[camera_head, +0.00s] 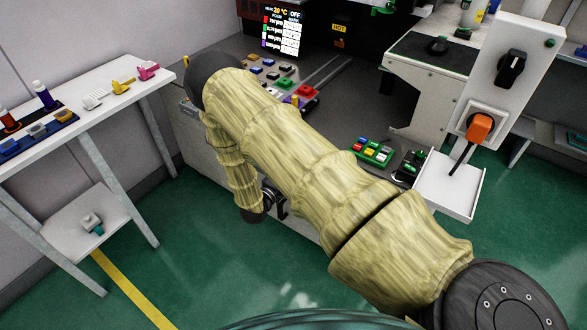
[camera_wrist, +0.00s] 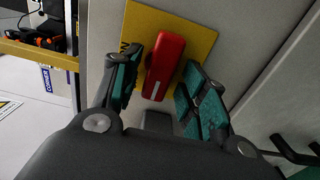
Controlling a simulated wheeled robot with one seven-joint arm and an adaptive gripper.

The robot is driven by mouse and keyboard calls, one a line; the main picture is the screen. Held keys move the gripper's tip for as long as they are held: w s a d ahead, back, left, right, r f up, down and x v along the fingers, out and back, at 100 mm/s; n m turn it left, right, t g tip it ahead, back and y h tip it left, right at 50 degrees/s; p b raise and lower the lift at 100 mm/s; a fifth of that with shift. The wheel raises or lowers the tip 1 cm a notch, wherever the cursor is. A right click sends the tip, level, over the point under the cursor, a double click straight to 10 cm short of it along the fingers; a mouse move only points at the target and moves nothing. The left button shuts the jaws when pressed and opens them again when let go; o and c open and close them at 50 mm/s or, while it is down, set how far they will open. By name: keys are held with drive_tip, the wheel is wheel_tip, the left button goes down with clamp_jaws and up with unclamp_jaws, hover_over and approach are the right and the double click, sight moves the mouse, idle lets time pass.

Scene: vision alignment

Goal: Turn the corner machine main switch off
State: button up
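The main switch has a red handle (camera_wrist: 164,66) on a yellow square plate (camera_wrist: 200,38), seen in the wrist view. The handle runs almost up and down in the picture, its top leaning slightly right. My gripper (camera_wrist: 166,72) is open, with one teal-padded finger on each side of the handle. Gaps show between the fingers and the handle, and I see no firm contact. The left finger covers part of the plate's lettering. In the head view, my arm hides the switch, and my gripper (camera_head: 276,206) shows only partly, low at the machine's front.
A white side table (camera_head: 150,78) with small coloured parts stands at left. The machine's top carries coloured buttons (camera_head: 284,83) and a screen (camera_head: 283,30). A panel with a black knob (camera_head: 510,68) and an orange plug (camera_head: 479,127) is at right. Green floor (camera_head: 200,262) is clear.

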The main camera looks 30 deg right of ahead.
drive_tip(key=v, duration=1.2)
idle(0.6)
